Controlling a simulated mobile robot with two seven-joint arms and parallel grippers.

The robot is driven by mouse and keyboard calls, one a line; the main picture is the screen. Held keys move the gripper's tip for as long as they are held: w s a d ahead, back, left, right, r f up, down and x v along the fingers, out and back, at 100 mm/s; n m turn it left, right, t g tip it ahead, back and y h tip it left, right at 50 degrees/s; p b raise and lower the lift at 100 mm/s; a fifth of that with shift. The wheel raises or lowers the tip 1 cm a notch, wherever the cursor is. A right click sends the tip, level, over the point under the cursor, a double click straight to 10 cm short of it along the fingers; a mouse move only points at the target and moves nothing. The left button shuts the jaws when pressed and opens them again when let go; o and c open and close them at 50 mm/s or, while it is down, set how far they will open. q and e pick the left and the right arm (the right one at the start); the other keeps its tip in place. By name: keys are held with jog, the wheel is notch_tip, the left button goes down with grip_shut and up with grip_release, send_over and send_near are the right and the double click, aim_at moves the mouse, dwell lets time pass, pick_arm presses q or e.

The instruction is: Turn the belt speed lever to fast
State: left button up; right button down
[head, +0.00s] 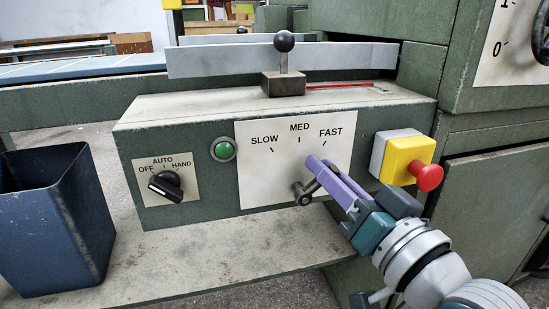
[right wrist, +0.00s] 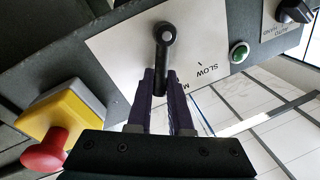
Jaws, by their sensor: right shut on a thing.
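The belt speed lever (head: 305,197) is a dark crank on the white speed plate (head: 262,178), under the marks SLOW, MED and FAST. From its round hub it leans up and to the right, toward the FAST side. Its outer end is partly hidden by my fingers, so its exact mark is hard to read. My right gripper (head: 322,172), with purple fingers, is shut on the lever. In the right wrist view, the lever (right wrist: 163,60) runs between the two fingertips (right wrist: 160,82). My left gripper is not in view.
A yellow box with a red button (head: 428,177) is close beside my right gripper. A green button (head: 223,150) and a black selector knob (head: 166,186) are left of the plate. A black-ball lever (head: 284,43) stands on top. A blue bin (head: 56,225) stands at left.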

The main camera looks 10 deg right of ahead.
jog(key=c, duration=0.8)
grip_release()
jog(key=shift+c, duration=0.2)
jog(key=p+v, duration=0.2)
jog(key=v, duration=0.8)
jog(key=shift+p, duration=0.4)
